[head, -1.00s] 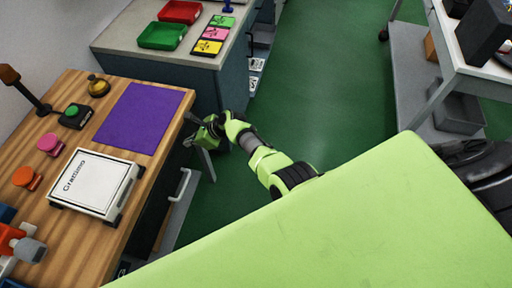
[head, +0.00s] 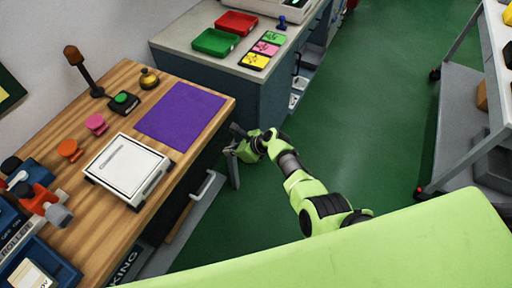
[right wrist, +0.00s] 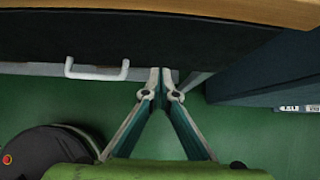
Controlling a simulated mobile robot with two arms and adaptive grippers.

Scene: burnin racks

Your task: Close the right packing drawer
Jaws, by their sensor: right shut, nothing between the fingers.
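A drawer with a grey front edge (head: 196,216) and a pale bar handle (head: 204,184) stands out from under the wooden bench's front side. A dark space shows between it and the bench edge. In the right wrist view the handle (right wrist: 97,71) is left of my fingers, below a black panel. My right gripper (head: 236,142) is beside the bench's far front corner, past the handle. In the wrist view the right gripper (right wrist: 161,74) is shut and empty, its tips near the grey edge; I cannot tell whether they touch. My left gripper is out of view.
The wooden bench (head: 205,133) holds a purple mat (head: 180,115) and a white device (head: 128,166). A blue-grey cabinet (head: 260,100) stands beyond the bench. A grey cart (head: 460,130) is at right. Green floor (head: 370,120) between is clear.

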